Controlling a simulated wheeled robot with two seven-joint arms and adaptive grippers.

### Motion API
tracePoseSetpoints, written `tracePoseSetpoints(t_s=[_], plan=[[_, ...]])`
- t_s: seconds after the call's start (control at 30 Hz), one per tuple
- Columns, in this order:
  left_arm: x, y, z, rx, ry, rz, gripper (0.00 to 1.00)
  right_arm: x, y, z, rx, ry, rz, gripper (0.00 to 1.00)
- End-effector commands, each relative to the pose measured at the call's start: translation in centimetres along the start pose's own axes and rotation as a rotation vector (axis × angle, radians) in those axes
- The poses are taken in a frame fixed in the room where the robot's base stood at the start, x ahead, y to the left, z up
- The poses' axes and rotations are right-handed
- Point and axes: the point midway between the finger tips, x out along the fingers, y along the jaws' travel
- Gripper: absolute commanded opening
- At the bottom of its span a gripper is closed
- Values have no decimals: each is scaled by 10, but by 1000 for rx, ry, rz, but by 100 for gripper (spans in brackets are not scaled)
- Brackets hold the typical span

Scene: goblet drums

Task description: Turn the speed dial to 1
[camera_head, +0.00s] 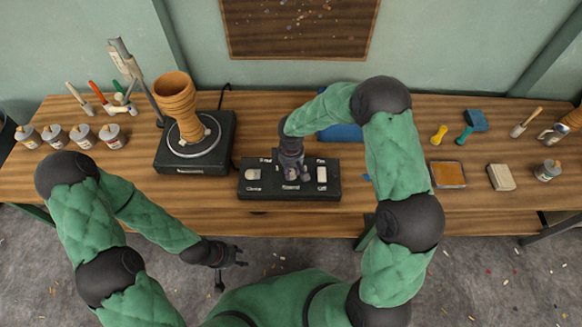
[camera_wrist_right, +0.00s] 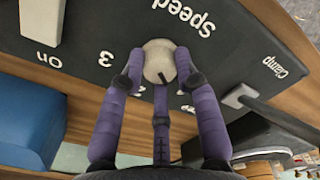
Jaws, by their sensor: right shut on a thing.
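The black control box (camera_head: 262,189) lies on the workbench near its front edge. In the right wrist view, the round pale speed dial (camera_wrist_right: 158,57) sits on the panel (camera_wrist_right: 110,20) below the upside-down word "Speed", with a "3" to its left. My right gripper (camera_wrist_right: 160,70) is shut on the dial, its purple fingers around it. In the head view my right gripper (camera_head: 291,172) covers the dial from above. The dial's setting cannot be read clearly. My left gripper (camera_head: 238,257) hangs low in front of the bench, away from the box; its fingers look apart and empty.
A goblet drum (camera_head: 177,103) stands on a black turntable base (camera_head: 166,160) left of the box. A white switch by "On" (camera_head: 321,174) and a clamp control (camera_head: 253,175) flank the dial. Paint jars (camera_head: 82,135) stand left; a blue block (camera_head: 341,133) lies behind the box.

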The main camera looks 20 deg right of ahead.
Motion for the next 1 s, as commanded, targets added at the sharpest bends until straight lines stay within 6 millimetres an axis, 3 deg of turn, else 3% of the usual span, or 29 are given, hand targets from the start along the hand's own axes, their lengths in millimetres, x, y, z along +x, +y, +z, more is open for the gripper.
tracePoseSetpoints(t_s=[0.3,0.8,0.83,0.9,1.0], plan=[[-8,3,0,0,0,0,40,0,-1,1,-111,-2,-2,0],[-8,3,0,0,0,0,40,1,-1,1,-131,-2,-1,0],[-8,3,0,0,0,0,40,1,-1,1,-131,-2,-1,35],[-8,3,0,0,0,0,40,1,-1,0,-130,-2,-1,55],[-8,3,0,0,0,0,40,1,0,0,-130,-1,-1,56]])
